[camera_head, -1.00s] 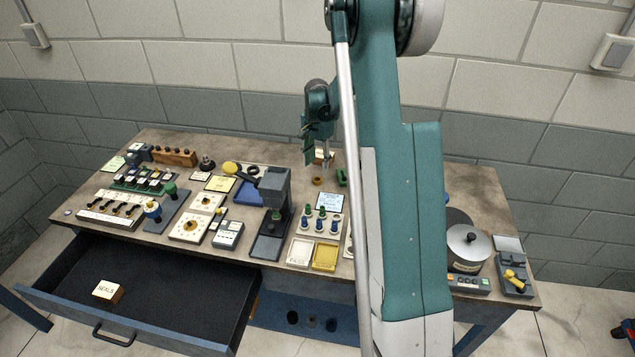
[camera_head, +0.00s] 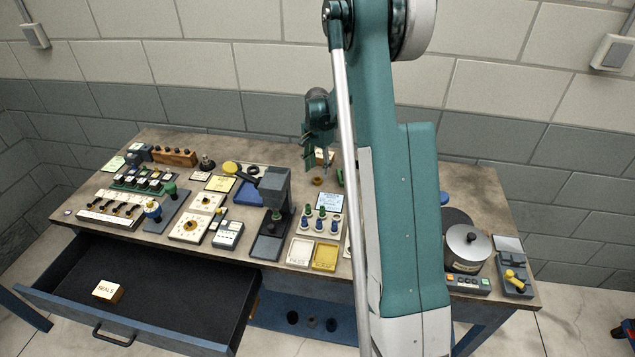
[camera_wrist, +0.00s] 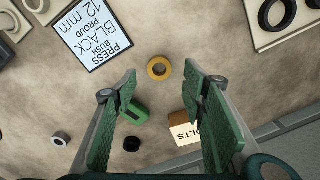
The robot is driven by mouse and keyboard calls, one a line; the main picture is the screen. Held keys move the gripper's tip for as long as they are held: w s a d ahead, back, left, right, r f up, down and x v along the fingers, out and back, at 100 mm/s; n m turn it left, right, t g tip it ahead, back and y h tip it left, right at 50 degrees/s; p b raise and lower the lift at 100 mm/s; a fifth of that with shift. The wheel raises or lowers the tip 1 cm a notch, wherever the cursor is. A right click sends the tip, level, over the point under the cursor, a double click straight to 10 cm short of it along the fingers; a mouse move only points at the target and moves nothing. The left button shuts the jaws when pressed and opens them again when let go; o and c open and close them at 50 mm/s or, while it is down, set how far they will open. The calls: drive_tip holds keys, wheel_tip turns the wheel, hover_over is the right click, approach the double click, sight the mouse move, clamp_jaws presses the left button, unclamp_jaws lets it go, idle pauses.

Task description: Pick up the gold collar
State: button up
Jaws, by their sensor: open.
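The gold collar (camera_wrist: 159,68) is a small flat ring with a dark hole. It lies on the bench top, and in the wrist view it shows ahead of the fingertips, midway between them. It also shows in the head view (camera_head: 317,181), near the back of the bench below my gripper. My gripper (camera_wrist: 163,82) is open and empty, with its two green ribbed fingers well apart. It shows in the head view (camera_head: 316,160) as well, pointing down above the bench, apart from the collar.
A green block (camera_wrist: 137,112), a black ring (camera_wrist: 131,144), a grey ring (camera_wrist: 60,139) and a box marked with letters (camera_wrist: 184,130) lie near the collar. A press (camera_head: 272,205) stands left of my gripper.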

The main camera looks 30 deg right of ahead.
sight(318, 179)
drive_tip(key=shift+d+f, duration=0.1)
drive_tip(key=shift+f, duration=2.25)
drive_tip(key=c, duration=1)
